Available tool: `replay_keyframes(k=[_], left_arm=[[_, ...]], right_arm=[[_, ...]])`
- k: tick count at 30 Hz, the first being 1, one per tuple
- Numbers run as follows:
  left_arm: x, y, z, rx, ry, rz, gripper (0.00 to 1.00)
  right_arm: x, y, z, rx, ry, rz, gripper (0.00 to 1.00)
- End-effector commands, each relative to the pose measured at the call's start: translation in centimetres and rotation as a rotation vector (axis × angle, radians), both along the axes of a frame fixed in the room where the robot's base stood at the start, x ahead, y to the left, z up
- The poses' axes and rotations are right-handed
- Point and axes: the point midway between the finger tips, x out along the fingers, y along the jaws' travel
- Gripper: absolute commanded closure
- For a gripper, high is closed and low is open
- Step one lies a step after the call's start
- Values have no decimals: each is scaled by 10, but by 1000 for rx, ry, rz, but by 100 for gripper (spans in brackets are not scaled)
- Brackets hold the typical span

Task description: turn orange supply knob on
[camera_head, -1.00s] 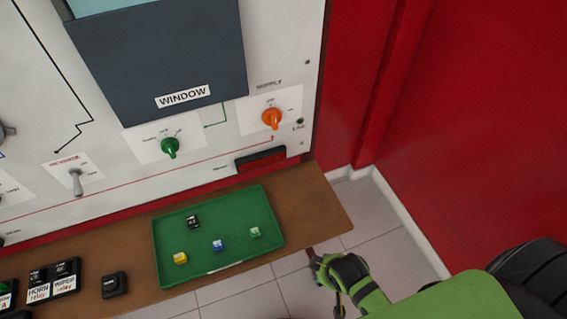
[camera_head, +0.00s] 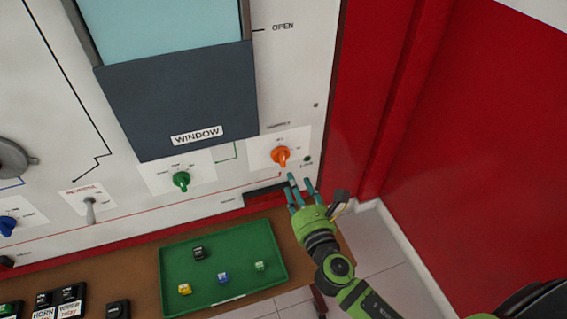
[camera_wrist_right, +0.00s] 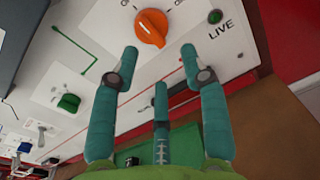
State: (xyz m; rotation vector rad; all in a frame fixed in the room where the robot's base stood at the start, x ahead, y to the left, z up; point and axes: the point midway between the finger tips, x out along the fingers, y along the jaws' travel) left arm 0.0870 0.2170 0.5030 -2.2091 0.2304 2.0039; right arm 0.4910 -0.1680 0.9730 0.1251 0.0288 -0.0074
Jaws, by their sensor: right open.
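The orange supply knob (camera_head: 281,156) sits on a white label plate on the panel, right of the window unit. In the right wrist view the orange knob (camera_wrist_right: 151,27) lies just beyond and between the fingertips, with no finger touching it. Its pointer is tilted in that view; the position words are only partly readable. My right gripper (camera_head: 302,186) is open and empty, just below and right of the knob. Its teal fingers (camera_wrist_right: 160,65) spread toward the panel. My left gripper is not in view.
A round green LIVE lamp (camera_wrist_right: 215,16) is right of the knob. A green knob (camera_head: 181,180) and a toggle switch (camera_head: 90,210) are farther left. A green tray (camera_head: 174,297) with small blocks lies on the brown shelf below. A red wall (camera_head: 480,130) stands at right.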

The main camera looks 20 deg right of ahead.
Motion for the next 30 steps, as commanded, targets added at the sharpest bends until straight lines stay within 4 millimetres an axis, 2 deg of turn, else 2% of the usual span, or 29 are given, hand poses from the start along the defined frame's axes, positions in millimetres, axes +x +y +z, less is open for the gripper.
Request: replay_keyframes(k=[4,16,21,28,30], left_arm=[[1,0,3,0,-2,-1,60],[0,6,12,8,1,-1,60],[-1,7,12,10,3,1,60],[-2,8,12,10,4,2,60],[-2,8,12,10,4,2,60]], right_arm=[[9,9,8,-126,-32,43,55],[64,11,7,-128,-32,42,55],[73,12,7,-126,-31,42,55],[73,11,6,-125,-30,42,55],[73,11,6,-125,-30,42,83]])
